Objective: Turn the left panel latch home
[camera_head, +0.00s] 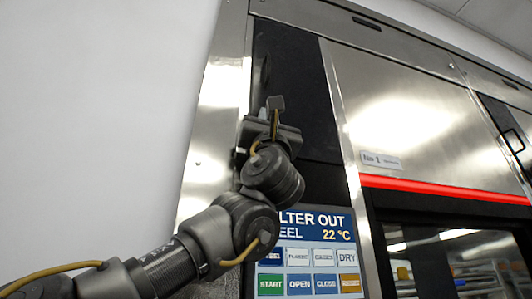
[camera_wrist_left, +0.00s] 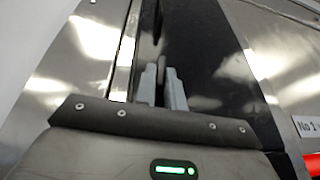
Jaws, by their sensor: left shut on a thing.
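The left panel latch is a dark handle (camera_head: 265,72) on the black panel (camera_head: 296,75) at the upper left of the washer front. It is hard to tell from the panel, dark on dark. In the left wrist view the dark latch (camera_wrist_left: 158,24) runs up from between the fingertips. My left gripper (camera_head: 271,104) is at the panel, its grey fingers close together. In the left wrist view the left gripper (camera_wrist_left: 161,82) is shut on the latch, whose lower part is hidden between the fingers. My right gripper is in neither view.
A touch screen (camera_head: 308,252) with coloured buttons is below the gripper, partly behind my left arm. A steel door panel (camera_head: 400,110) with a red light strip (camera_head: 445,188) is to the right. A plain white wall (camera_head: 90,120) is at the left.

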